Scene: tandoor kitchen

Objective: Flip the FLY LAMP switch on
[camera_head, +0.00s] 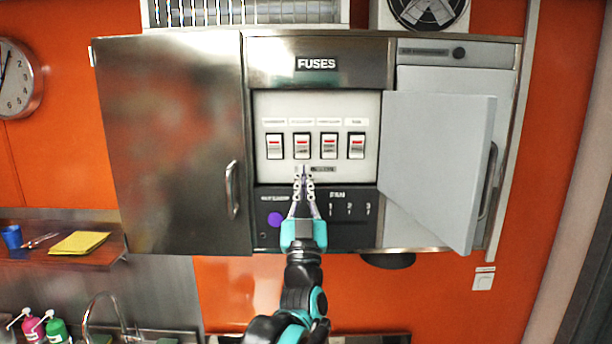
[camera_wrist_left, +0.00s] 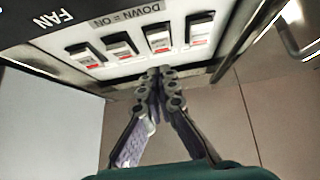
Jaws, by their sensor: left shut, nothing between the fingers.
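A pale fuse panel (camera_head: 318,104) under a FUSES sign holds a row of several white rocker switches with red marks at their tops. The small labels above them are too blurred to read, so I cannot tell which is FLY LAMP. The second switch from the left (camera_head: 302,146) is just above my left gripper (camera_head: 304,172). In the left wrist view the panel is upside down, with a "DOWN = ON" plate (camera_wrist_left: 130,18), and my left gripper (camera_wrist_left: 157,75) is shut and empty close to the row; contact is unclear. My right gripper is out of view.
A black FAN panel (camera_head: 345,232) with a purple knob (camera_head: 275,219) lies below the switches. A closed steel cabinet door (camera_head: 170,140) is on the left. A pale door (camera_head: 437,165) stands swung open on the right, close to the panel.

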